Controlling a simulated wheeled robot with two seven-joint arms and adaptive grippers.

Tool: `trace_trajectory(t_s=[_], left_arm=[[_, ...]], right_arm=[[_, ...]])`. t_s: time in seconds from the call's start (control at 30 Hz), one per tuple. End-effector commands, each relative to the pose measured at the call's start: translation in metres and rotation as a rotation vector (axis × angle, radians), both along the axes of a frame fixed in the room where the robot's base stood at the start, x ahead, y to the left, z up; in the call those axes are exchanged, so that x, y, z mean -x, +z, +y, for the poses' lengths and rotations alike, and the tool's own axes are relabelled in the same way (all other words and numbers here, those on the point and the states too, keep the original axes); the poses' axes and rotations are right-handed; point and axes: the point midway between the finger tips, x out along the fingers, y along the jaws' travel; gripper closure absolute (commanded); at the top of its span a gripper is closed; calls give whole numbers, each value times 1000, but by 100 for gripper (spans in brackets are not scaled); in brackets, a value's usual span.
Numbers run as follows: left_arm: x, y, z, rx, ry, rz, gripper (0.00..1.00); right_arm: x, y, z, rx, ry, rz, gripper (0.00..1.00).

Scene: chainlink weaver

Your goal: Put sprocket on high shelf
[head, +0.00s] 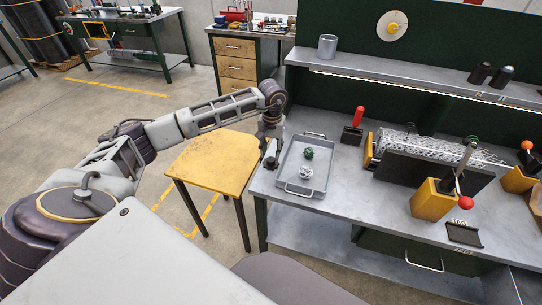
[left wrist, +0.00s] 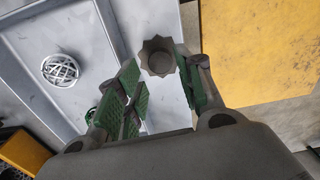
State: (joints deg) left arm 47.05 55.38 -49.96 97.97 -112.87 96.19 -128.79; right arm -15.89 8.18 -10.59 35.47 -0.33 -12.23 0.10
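The sprocket (left wrist: 157,57) is a small dark-grey toothed piece with a round hollow in the middle. In the left wrist view it shows between and just beyond my left gripper's fingers. My left gripper (left wrist: 160,75) is open, its green-padded fingers apart on either side, with gaps to the sprocket. In the head view my left gripper (head: 270,158) points down at the workbench's left edge, beside the tray; I cannot make out the sprocket there. The high shelf (head: 425,87) runs along the back of the bench. My right gripper is not in view.
A grey tray (head: 318,180) holds a green ball (head: 309,154) and a white wire ball (head: 306,172). A metal cup (head: 327,46) and dark canisters (head: 480,73) stand on the shelf, with free room between them. A yellow-topped table (head: 215,160) stands left of the bench.

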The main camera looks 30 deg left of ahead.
Motion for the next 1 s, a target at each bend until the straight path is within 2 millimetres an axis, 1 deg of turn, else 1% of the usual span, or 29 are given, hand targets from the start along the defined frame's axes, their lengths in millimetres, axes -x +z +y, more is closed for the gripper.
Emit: trace_trajectory(t_s=[0.03,0.3,0.5,0.7,1.0], left_arm=[[-1,9,0,0,-1,-3,63],[-1,48,-1,0,0,-3,63],[-1,70,-1,0,0,-2,63],[-1,80,-1,1,0,-1,63],[-1,81,-1,1,0,0,63]], right_arm=[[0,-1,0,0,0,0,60],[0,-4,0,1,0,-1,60],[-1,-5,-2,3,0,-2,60],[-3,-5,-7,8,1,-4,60],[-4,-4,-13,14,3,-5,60]])
